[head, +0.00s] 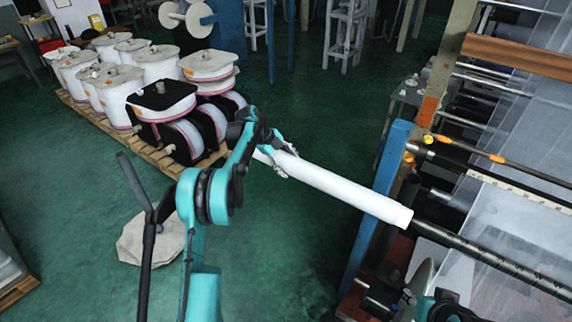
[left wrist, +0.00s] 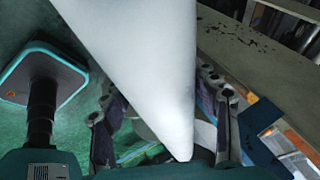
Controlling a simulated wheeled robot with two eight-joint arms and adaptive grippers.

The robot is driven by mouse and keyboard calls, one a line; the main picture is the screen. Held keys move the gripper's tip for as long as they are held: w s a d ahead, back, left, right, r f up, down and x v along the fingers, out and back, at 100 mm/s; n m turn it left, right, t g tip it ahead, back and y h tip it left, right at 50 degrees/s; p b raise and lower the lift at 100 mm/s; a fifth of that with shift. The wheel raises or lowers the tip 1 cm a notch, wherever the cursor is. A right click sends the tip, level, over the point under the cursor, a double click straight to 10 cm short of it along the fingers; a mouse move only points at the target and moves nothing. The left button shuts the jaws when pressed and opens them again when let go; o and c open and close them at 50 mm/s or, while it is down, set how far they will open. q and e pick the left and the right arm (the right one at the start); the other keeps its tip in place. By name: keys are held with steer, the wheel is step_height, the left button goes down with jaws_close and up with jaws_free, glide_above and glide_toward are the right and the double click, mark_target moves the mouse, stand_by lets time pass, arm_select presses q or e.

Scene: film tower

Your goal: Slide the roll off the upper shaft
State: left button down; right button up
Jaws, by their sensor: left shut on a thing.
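A long white roll (head: 345,191) slants across the middle of the head view. My left gripper (head: 281,160) is shut around its far left end. In the left wrist view the roll (left wrist: 150,70) fills the space between my two fingers (left wrist: 166,120). The roll's right end lies at the tip of a dark shaft (head: 490,258), in line with it. I cannot tell whether the shaft still reaches inside the roll. Part of my right arm shows at the bottom edge (head: 445,305); its finger state is unclear.
A second shaft with orange collars (head: 520,170) runs above the dark shaft. A blue post (head: 378,205) stands just behind the roll's right end. Pallets of white drums (head: 118,92) and black-framed spools stand behind the left gripper. Green floor is clear below the roll.

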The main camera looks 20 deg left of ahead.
mark_target(276, 155)
arm_select(q)
steer(key=shift+d+r, duration=0.15)
steer(key=shift+d, duration=0.05)
steer(key=shift+w+a+p, duration=0.25)
steer(key=shift+w+a, duration=0.05)
steer(key=shift+a, duration=0.75)
steer(key=shift+w+a+p, duration=0.2)
steer(key=shift+w+a, duration=0.05)
steer(key=shift+a, duration=0.8)
steer(key=shift+s, duration=0.1)
